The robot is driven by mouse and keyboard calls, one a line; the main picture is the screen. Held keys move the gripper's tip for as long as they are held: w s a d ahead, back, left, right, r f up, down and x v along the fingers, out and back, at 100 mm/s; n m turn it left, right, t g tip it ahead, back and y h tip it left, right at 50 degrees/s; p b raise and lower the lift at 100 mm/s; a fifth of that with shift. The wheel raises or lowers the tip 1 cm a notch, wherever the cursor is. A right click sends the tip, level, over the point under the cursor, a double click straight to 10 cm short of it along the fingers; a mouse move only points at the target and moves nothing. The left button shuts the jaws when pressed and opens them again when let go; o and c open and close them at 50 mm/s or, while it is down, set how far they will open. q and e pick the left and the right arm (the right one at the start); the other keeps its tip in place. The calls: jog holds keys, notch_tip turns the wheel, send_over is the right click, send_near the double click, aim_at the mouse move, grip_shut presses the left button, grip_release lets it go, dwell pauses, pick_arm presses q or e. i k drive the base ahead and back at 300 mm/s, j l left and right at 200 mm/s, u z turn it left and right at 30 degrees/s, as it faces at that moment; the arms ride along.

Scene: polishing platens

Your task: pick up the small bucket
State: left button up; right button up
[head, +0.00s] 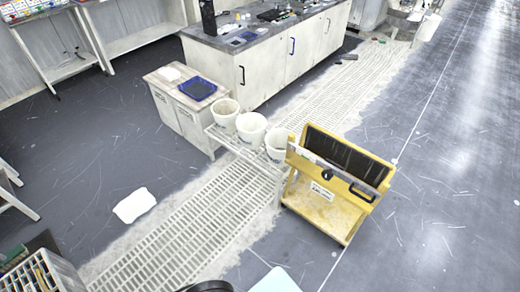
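Three white buckets stand in a row on a low white rack (222,136) in the middle of the head view. The left bucket (225,118) looks slightly smaller or farther away. The middle bucket (250,132) has a white, open top. I cannot tell for certain which bucket is the small one. Neither of my grippers shows in this view.
A yellow cart (325,208) with dark plates stands right of the rack. A white cabinet (185,122) with a blue tray (198,88) stands behind left. A long counter (285,60) is farther back. Floor grating (185,235) lies in front; a white sheet (134,205) lies left.

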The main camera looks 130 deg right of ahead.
aim_at(275, 141)
jog(key=z, duration=4.6)
jog(key=i+j, duration=0.3)
jog(key=i+j+z, duration=0.15)
jog(key=i+j, duration=0.4)
jog(key=j, duration=0.2)
jog(key=i+j+z, duration=0.15)
jog(key=i+j, duration=0.4)
jog(key=j, duration=0.25)
jog(key=i+j+z, duration=0.1)
jog(key=i+j, duration=0.15)
jog(key=j, duration=0.15)
jog(key=i+j+z, duration=0.1)
jog(key=j, duration=0.35)
jog(key=i+j+z, duration=0.1)
jog(key=i, duration=0.5)
